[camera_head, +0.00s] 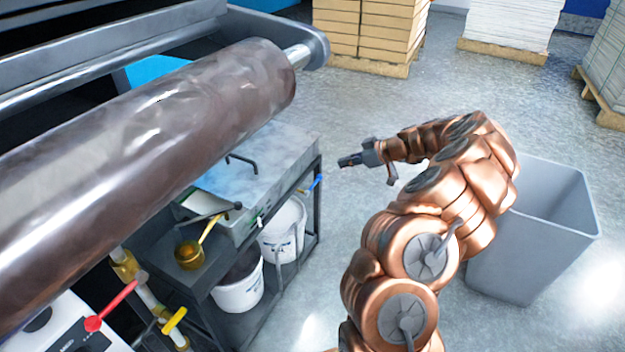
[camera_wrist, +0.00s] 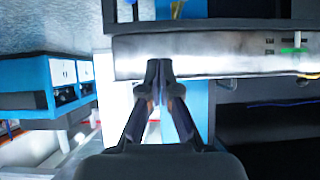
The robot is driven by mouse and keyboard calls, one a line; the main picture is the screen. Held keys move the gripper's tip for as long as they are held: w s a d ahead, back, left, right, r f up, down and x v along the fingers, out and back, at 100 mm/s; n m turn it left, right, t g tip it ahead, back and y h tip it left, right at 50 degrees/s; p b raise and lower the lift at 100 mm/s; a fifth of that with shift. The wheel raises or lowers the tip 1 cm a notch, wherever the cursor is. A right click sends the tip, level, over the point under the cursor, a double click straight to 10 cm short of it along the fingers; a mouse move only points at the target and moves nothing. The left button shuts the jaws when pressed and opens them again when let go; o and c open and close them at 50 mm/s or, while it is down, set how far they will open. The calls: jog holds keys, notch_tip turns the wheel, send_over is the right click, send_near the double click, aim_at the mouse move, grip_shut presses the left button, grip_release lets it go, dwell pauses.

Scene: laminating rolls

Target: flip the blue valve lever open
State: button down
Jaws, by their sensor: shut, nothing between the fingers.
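The blue lever (camera_head: 315,183) shows in the head view as a small blue bar at the right side of the dark cart frame, near its upper edge. My gripper (camera_head: 346,161) is in the air to the right of the lever and higher in the picture, apart from it. In the wrist view my gripper's fingers (camera_wrist: 158,66) are together and empty, in front of a grey metal surface.
A dark cart (camera_head: 316,212) holds white buckets (camera_head: 239,285) below. A large brown roll (camera_head: 150,130) spans the upper left. A red lever (camera_head: 112,304) and yellow lever (camera_head: 175,319) are at lower left. A grey bin (camera_head: 525,255) stands behind my arm.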

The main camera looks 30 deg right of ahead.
jog(key=shift+w+d+f, duration=0.2)
jog(key=shift+d+f, duration=0.3)
jog(key=shift+d, duration=0.1)
jog(key=shift+f, duration=0.1)
jog(key=b, duration=0.3)
send_over(321, 178)
jog(key=s+a, duration=0.1)
jog(key=s, duration=0.2)
notch_tip(321, 178, down, 6)
jog(key=shift+w+a+f+b, duration=0.1)
jog(key=shift+w+f+b, duration=0.15)
jog(key=shift+f, duration=0.6)
jog(key=shift+w+a+f+b, duration=0.1)
jog(key=shift+f+b, duration=0.15)
jog(key=shift+f, duration=0.55)
jog(key=shift+f, duration=0.1)
